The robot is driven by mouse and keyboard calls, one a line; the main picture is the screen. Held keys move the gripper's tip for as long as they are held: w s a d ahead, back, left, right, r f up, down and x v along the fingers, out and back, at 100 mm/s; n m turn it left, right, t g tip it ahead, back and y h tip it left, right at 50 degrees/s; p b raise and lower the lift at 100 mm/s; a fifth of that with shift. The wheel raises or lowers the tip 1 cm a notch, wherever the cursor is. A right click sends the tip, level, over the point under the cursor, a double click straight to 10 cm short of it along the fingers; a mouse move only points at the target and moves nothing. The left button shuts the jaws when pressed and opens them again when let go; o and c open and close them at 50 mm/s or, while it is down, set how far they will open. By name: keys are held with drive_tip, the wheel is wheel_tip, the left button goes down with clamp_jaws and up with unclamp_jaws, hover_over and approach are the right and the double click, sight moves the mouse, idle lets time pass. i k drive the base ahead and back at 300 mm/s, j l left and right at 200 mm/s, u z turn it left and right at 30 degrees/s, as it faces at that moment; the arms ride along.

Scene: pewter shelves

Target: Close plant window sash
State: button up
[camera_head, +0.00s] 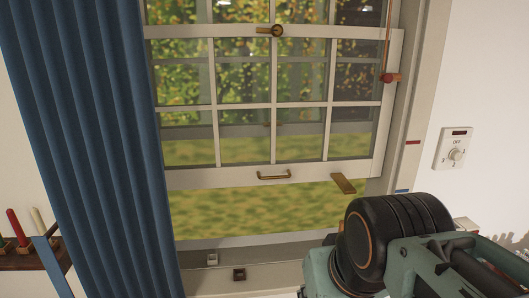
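The white window sash (225,179) is raised, with an open gap below its bottom rail showing grass outside. A brass pull handle (274,177) is on the bottom rail. A brass latch (277,31) is on the rail higher up. A small brown slanted piece (343,184) lies against the bottom rail at right; I cannot tell whether it is attached. The window sill (300,247) runs below the gap. My arm's dark, orange-ringed joint and teal links fill the lower right, covering part of the sill. My gripper is not in view.
A blue curtain (90,140) hangs along the window's left side. A red-ended cord pull (389,78) hangs at right. A white dial box (455,148) is on the right wall. Two small blocks sit below the sill. Candle-like sticks (17,228) stand at far left.

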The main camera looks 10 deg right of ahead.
sight(339, 170)
drive_tip(key=z, duration=2.2)
drive_tip(key=u, duration=1.6)
drive_tip(key=i+l, duration=0.2)
drive_tip(key=l, duration=0.25)
drive_tip(key=i+u, duration=0.1)
drive_tip(key=i, duration=0.25)
